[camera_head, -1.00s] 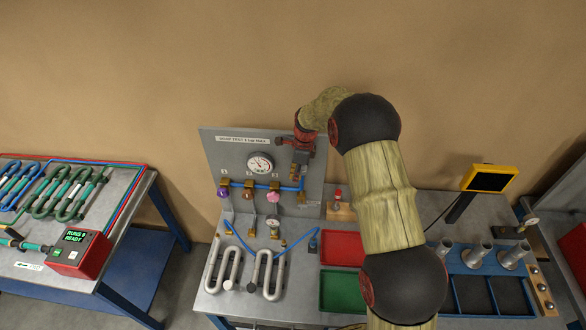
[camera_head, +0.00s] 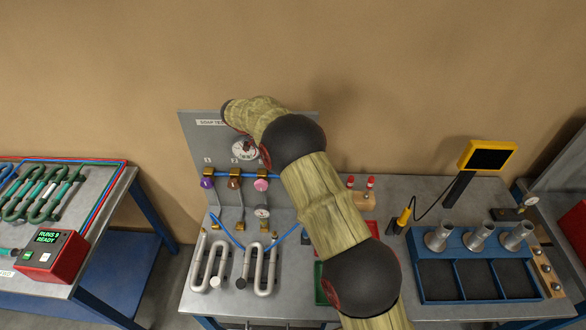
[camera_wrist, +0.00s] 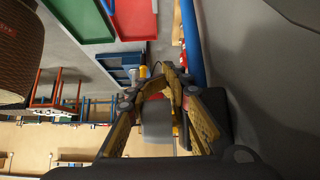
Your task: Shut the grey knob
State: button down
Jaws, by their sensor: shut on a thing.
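The grey panel (camera_head: 190,135) carries a purple knob (camera_head: 207,183), a brown knob (camera_head: 234,183) and a pink knob (camera_head: 261,185) along a blue pipe. No grey knob shows in the head view; my arm covers the panel's right part. In the wrist view my gripper (camera_wrist: 166,84) has its yellow fingers closed in around a grey, rounded piece (camera_wrist: 157,118), which looks like the grey knob. The blue pipe (camera_wrist: 190,45) runs close beside the fingertips. In the head view my gripper is hidden behind my arm.
A pressure gauge (camera_head: 244,149) sits above the knobs. Serpentine coils (camera_head: 212,265) lie on the bench below. A green tray (camera_head: 319,285), a blue rack (camera_head: 455,280) and a yellow-framed screen (camera_head: 487,157) stand to the right. A red box (camera_head: 52,258) is on the left table.

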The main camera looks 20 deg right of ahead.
jog(key=shift+s+d+f+g+h+b, duration=0.1)
jog(key=shift+s+d+g+h+b, duration=0.15)
jog(key=shift+h+b, duration=0.75)
jog(key=c, duration=1.6)
grip_release()
jog(key=shift+r, duration=0.2)
jog(key=shift+o, duration=0.2)
jog(key=shift+w, duration=0.1)
jog(key=v, duration=1.2)
